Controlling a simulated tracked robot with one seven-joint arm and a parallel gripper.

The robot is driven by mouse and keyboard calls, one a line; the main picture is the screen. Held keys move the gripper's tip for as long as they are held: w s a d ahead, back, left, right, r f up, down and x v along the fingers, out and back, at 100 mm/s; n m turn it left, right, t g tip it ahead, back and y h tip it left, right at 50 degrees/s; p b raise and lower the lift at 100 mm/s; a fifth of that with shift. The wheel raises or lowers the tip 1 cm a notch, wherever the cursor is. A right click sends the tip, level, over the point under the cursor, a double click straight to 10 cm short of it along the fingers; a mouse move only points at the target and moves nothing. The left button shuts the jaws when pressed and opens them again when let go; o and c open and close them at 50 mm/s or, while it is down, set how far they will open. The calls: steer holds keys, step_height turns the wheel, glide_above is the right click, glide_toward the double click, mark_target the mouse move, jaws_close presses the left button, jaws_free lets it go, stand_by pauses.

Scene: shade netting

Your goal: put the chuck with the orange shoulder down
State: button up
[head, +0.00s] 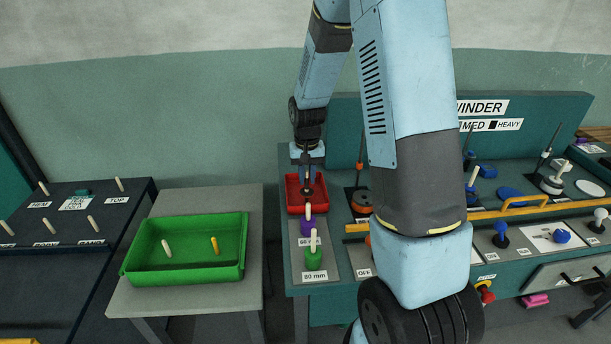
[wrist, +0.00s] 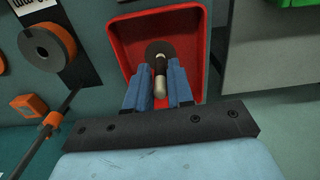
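My gripper (head: 307,174) is above the red tray (head: 293,195) in the head view. In the wrist view its blue fingers (wrist: 159,88) close in on both sides of a chuck (wrist: 160,72) with a pale-tipped handle and a dark round disc at its far end. The chuck is in front of the red tray (wrist: 196,40) in that view. I cannot tell whether it touches the tray floor. No orange shoulder shows on it; that part may be hidden by the fingers.
A purple chuck (head: 307,227) and a green chuck (head: 313,261) stand on the plate just nearer than the red tray. An orange-rimmed spool (head: 362,209) is at its right. A green tray (head: 140,270) with two pegs sits on the grey table at left.

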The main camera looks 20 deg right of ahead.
steer(key=shift+o, duration=1.3)
steer(key=shift+r, duration=0.1)
step_height(320, 180, up, 12)
steer(key=s+r+n+t, duration=0.1)
steer(key=s+r+t, duration=0.2)
steer(key=s+r, duration=0.95)
steer(key=s+r+n+t, duration=0.1)
steer(key=s+r+t, duration=0.1)
steer(key=s, duration=1.2)
steer(key=shift+s+d+r+t, duration=0.3)
steer(key=shift+s+r, duration=0.1)
steer(key=shift+r, duration=0.45)
